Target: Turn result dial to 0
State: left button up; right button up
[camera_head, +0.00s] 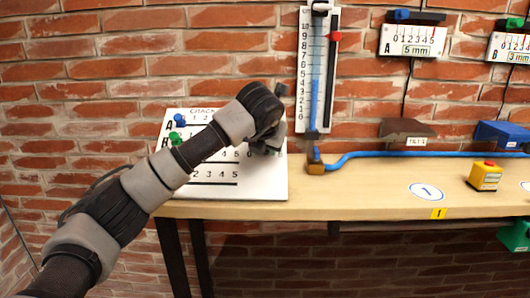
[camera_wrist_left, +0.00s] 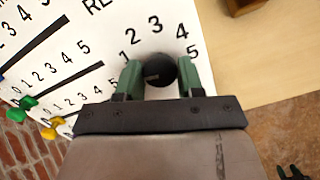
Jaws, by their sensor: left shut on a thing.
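The result dial (camera_wrist_left: 160,70) is a round black knob on the white board (camera_head: 269,189). In the left wrist view, numbers 1 to 5 curve around its far side, and the 0 is not visible. A short pale mark shows on the knob; I cannot tell which number it points to. My left gripper (camera_wrist_left: 160,78) is shut on the knob, a green finger on each side. In the head view my left gripper (camera_head: 268,146) is at the board's right part, and my arm covers the dial. A small dark shape with green tips (camera_wrist_left: 289,172) may be my right gripper.
Blue (camera_head: 180,119) and green (camera_head: 175,138) sliders sit on the board's scale rows; a yellow one (camera_wrist_left: 50,128) shows in the wrist view. Right of the board stand a tall gauge (camera_head: 312,75), a blue hose (camera_head: 420,153) and a yellow box (camera_head: 485,177) on the wooden bench (camera_head: 350,192).

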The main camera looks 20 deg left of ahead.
pick_arm(q)
jog(key=shift+f+n+b, duration=0.1)
jog(key=shift+n+b, duration=0.25)
jog(key=shift+n, duration=0.85)
jog(key=shift+n+y+b, duration=0.3)
jog(key=shift+n+b, duration=0.2)
jog(key=shift+n, duration=0.3)
pick_arm(e)
jog(key=shift+v, duration=1.6)
jog(key=shift+s+f, duration=0.15)
jog(key=shift+s, duration=0.05)
pick_arm(q)
jog(key=o, duration=0.9)
